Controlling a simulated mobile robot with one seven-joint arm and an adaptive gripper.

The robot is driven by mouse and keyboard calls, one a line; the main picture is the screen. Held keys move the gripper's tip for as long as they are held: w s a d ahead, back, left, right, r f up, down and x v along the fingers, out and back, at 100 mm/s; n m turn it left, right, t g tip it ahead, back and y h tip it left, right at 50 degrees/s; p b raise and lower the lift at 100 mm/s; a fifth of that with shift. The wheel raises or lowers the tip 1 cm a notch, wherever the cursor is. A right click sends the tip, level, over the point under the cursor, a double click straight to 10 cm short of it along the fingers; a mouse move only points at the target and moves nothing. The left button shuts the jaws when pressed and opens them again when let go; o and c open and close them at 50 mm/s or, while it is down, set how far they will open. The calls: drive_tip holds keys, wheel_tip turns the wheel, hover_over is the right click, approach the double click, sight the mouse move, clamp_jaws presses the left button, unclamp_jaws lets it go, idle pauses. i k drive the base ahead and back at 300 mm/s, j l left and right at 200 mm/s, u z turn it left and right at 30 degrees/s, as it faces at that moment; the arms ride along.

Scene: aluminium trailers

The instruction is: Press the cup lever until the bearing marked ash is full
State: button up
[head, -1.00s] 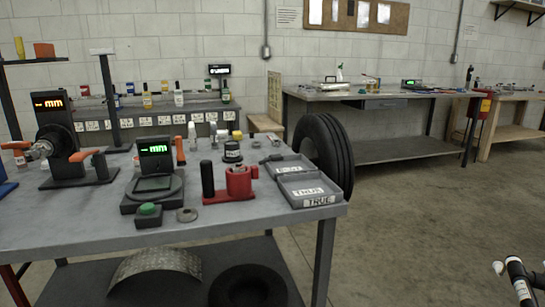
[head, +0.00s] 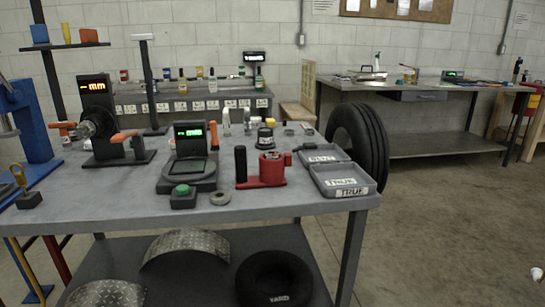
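A red fixture (head: 262,181) with a round red cup (head: 271,167) stands near the front edge of the grey workbench. A black upright handle (head: 240,163) rises at its left; I cannot tell for sure whether it is the cup lever. A small grey ring (head: 220,198) lies flat in front of the fixture and may be a bearing. I can read no ash mark anywhere, and the inside of the cup does not show clearly. My gripper is not clearly in view; only a small white part, perhaps of my arm, shows at the lower right edge.
The workbench (head: 300,205) also holds a grey open case (head: 342,178) marked TRUE, a gauge with a green display (head: 188,132) and a green button (head: 182,190). A tyre (head: 362,145) stands beside its right end. The floor at the right is clear.

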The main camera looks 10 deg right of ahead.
sight(309, 145)
drive_tip(key=i+j, duration=0.2)
drive_tip(key=j, duration=0.2)
drive_tip(key=i+j, duration=0.2)
drive_tip(key=j, duration=0.2)
drive_tip(key=i+j, duration=0.2)
drive_tip(key=j, duration=0.2)
drive_tip(key=z, duration=1.2)
drive_tip(key=i+j, duration=0.4)
